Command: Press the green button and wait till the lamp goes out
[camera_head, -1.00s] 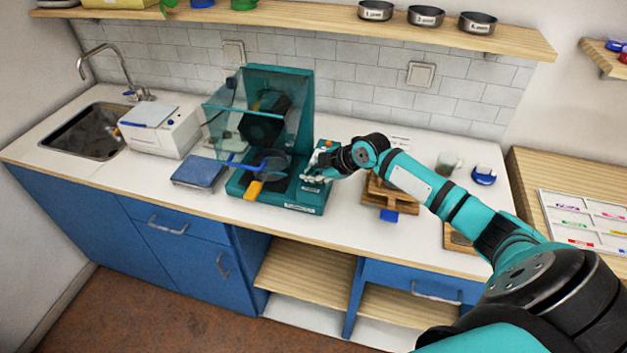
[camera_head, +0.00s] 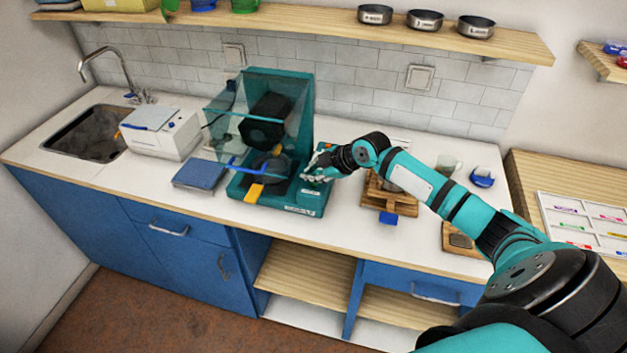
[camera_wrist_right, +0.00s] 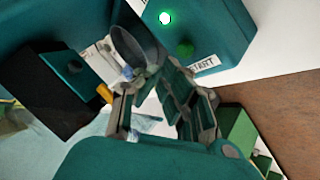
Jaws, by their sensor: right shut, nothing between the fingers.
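A teal press (camera_head: 298,95) with a clear guard stands on the counter. Its black block (camera_head: 264,128) hangs over a dark round plate (camera_head: 270,166). In the right wrist view, the teal control box (camera_wrist_right: 225,30) carries the green button (camera_wrist_right: 184,48), a START label (camera_wrist_right: 205,63) and a brightly lit green-white lamp (camera_wrist_right: 165,17). My right gripper (camera_head: 314,166) is shut and empty beside the control box. In the right wrist view its fingers (camera_wrist_right: 155,85) lie close to the button; I cannot tell whether they touch it. In the head view my gripper hides the button. My left gripper is out of view.
A blue flat box (camera_head: 200,174) and a white appliance (camera_head: 160,133) stand left of the press. A wooden stand (camera_head: 388,190) is under my right forearm. A glass mug (camera_head: 447,165) stands farther right.

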